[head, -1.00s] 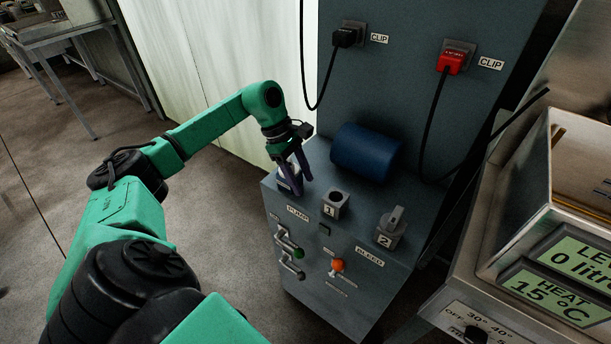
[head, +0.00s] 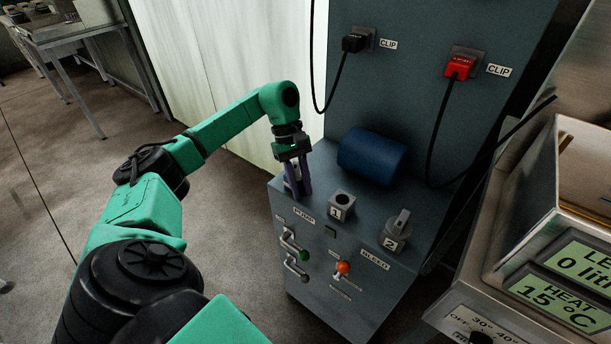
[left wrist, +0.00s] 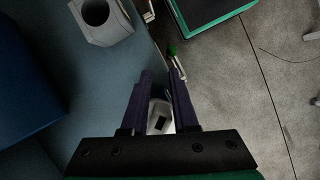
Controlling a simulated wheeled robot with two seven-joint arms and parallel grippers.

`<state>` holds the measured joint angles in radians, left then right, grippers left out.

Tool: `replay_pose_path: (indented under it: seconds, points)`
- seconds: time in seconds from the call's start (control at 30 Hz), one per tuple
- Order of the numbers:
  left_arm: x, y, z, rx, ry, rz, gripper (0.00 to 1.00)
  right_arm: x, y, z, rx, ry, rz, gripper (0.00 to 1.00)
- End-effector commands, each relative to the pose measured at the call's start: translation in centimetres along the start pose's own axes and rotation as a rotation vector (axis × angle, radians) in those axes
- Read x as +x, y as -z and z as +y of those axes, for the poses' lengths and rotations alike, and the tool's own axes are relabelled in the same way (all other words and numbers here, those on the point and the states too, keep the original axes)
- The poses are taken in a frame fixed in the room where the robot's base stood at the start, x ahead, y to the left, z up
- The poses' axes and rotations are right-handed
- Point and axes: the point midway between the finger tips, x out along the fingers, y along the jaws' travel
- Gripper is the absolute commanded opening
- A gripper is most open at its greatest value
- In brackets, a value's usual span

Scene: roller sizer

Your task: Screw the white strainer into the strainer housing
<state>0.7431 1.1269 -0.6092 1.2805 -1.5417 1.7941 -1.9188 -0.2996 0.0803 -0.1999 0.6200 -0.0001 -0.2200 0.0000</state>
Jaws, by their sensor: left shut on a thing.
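My left gripper (head: 299,188) points down over the left end of the machine's sloping top. Its dark purple fingers are shut on a small white piece with a dark square, which looks like the white strainer (left wrist: 160,117); the fingers hide most of it. I cannot tell whether it touches the surface below. To the right of the gripper is a grey block marked 1 (head: 342,205) with an open round hole, which looks like the strainer housing; it also shows in the left wrist view (left wrist: 107,30). My right gripper is not in view.
A grey block marked 2 (head: 396,236) with a raised handle sits farther right. A blue roller (head: 372,157) lies behind the blocks. Pump levers (head: 293,252) and an orange-knobbed bleed lever (head: 343,267) stick out of the front panel. A steel tank (head: 545,200) stands at right.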

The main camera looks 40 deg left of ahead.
Motion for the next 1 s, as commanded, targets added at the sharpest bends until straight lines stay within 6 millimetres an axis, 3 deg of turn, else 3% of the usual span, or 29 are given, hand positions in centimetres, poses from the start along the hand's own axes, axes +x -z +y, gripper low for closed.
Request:
replay_pose_path:
  seconds: [0.03,0.1,0.13,0.7,0.73,0.77,1.0]
  points:
    - [-0.16,1.19,-0.57,-0.034,0.006,0.027,0.31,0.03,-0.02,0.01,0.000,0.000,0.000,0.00]
    - [-0.20,1.20,-0.53,-0.034,0.004,0.028,0.58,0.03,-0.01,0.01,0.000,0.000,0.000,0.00]
    - [-0.22,1.20,-0.50,-0.034,0.003,0.028,0.62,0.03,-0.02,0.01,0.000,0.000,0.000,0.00]
    - [-0.09,1.22,-0.59,-0.037,0.007,0.027,0.62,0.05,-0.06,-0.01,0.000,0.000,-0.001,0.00]
    - [-0.06,1.22,-0.60,-0.038,0.008,0.027,0.91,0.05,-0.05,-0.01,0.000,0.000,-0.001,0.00]
    - [-0.05,1.22,-0.61,-0.038,0.008,0.027,1.00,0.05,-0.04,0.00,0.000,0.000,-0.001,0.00]
    - [-0.04,1.21,-0.52,-0.037,0.005,0.027,1.00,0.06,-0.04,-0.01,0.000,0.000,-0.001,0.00]
